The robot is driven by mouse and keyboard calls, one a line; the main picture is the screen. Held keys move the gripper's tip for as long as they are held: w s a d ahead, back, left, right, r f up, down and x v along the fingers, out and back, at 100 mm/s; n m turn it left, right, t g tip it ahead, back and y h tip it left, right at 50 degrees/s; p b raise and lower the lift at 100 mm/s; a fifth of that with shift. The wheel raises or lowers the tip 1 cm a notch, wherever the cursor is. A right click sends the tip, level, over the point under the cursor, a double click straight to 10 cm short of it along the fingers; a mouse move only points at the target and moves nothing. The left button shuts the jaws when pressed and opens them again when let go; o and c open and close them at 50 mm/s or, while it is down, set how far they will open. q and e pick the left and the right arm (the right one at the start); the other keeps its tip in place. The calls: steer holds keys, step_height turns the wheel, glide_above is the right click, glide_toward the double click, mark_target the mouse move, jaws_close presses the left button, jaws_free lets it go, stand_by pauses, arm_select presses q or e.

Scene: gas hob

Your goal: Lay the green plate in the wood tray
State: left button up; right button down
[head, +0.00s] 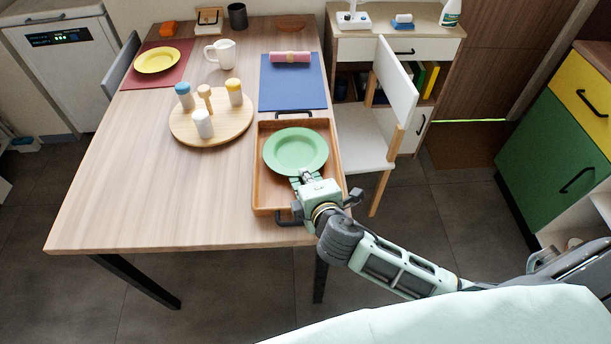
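The green plate (295,151) is over the wood tray (268,197), inside its outline. I cannot tell whether it touches the tray floor. The tray lies on the right part of the table and has dark handles at its far and near ends. My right gripper (300,177) is at the near rim of the plate, with its fingers meeting the rim. It appears shut on the rim, the lower finger hidden under the plate. My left gripper is not in view.
A blue mat (292,88) with a rolled pink cloth (290,57) lies behind the tray. A round board (180,128) with several shakers stands left. A yellow plate (157,60) lies on a red mat (180,72). A white chair (395,90) stands right. The table's near left is clear.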

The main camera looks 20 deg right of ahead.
steer(key=c, duration=2.3)
jaws_free()
steer(key=shift+o, duration=0.2)
steer(key=shift+s, duration=0.25)
steer(key=v, duration=1.1)
steer(key=shift+s+r, duration=0.2)
steer(key=shift+s, duration=0.05)
